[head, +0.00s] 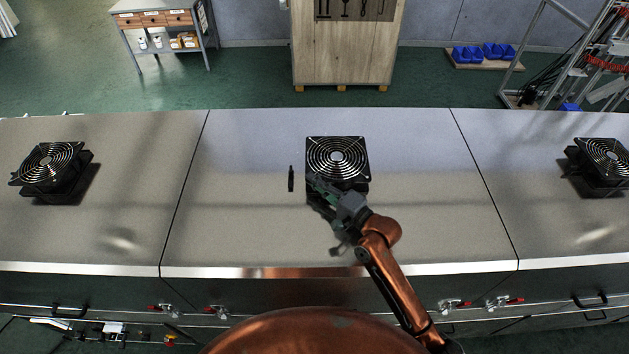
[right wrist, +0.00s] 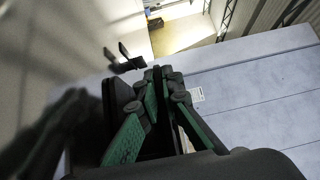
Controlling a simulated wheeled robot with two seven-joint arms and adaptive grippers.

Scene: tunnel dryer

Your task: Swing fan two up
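Fan two (head: 338,157) is the middle black fan with a round wire guard, its face tilted on a dark base on the dryer's top. My right gripper (head: 314,184) is at its front left corner. In the right wrist view the green-sided fingers (right wrist: 161,80) are close together with a thin black plate between them, which looks like the fan's edge. Another dark plate (right wrist: 108,112) stands beside the left finger. The contact itself is partly hidden. My left gripper is not in view.
A small black upright piece (head: 291,178) stands left of fan two. A left fan (head: 52,163) and a right fan (head: 603,157) sit on the neighbouring panels (head: 110,220). Red-handled latches (head: 216,309) line the front.

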